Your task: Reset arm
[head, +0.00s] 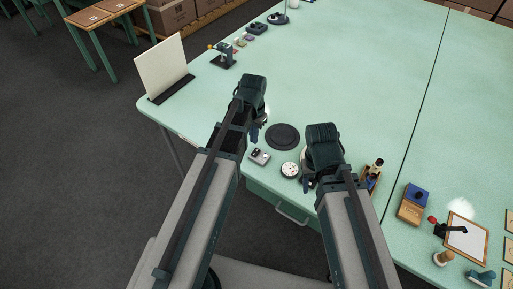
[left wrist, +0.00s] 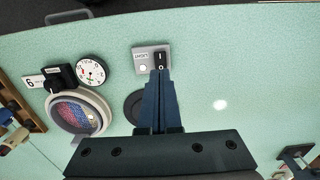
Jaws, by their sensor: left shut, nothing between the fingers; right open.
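My left gripper (head: 254,134) is over the front part of the green table, left of the black round disc. In the left wrist view its fingers (left wrist: 160,100) are together and empty, with the tips at a small grey light-switch box (left wrist: 141,58). I cannot tell whether they touch it. The switch box also shows in the head view (head: 260,156).
The black disc (head: 282,137) and white dial (head: 290,169) lie between my arms. A white panel (head: 162,67) stands at the left corner. A wooden box (head: 411,207) and a clipboard (head: 467,238) are at the right. The table's middle is clear.

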